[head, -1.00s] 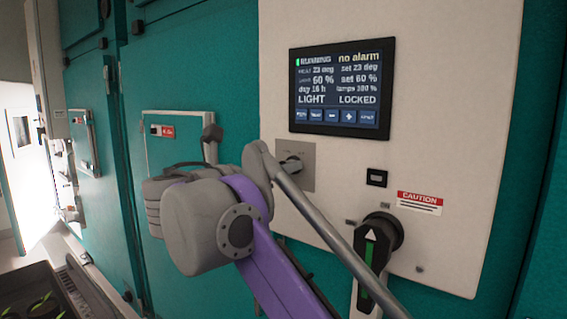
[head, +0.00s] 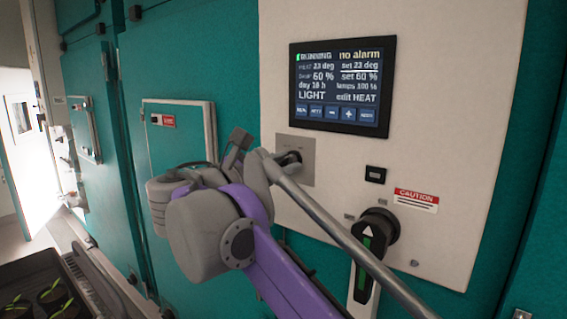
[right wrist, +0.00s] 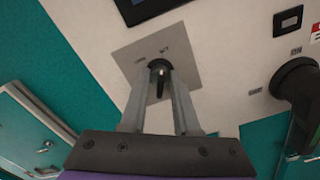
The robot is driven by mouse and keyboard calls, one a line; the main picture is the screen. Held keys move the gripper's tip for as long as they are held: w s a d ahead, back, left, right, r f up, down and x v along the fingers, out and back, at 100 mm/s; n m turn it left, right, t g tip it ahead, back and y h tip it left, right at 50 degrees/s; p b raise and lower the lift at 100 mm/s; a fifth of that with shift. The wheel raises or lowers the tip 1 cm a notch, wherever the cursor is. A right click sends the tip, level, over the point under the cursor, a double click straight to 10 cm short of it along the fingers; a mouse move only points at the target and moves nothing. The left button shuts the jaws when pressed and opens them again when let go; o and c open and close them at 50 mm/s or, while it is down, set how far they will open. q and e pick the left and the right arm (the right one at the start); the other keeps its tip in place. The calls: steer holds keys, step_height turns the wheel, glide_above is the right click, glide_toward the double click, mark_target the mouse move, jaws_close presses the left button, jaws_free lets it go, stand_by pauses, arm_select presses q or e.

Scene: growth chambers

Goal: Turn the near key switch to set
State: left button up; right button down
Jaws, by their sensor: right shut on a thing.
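The near key switch (head: 291,158) sits on a square grey plate (head: 307,146) below the display, partly hidden by my right arm. In the right wrist view the round dark key switch (right wrist: 159,65) is between the fingertips of my right gripper (right wrist: 160,80), which is shut on its key. Two small labels are on the plate above it; the right one seems to read SET. The display (head: 342,86) reads RUNNING, no alarm, LIGHT and "edit HEAT". In the head view my right arm hides most of the gripper. My left gripper is not in view.
A black rotary handle (head: 378,238) with a green strip projects from the panel at lower right, under a caution label (head: 415,199). A small black switch (head: 375,175) is above it. A tray of seedlings (head: 45,285) stands at lower left.

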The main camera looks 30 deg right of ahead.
steer(key=shift+m, duration=0.3)
steer(key=c, duration=1)
jaws_free()
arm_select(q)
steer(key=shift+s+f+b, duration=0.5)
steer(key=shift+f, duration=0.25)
arm_select(e)
steer(key=v, duration=1.1)
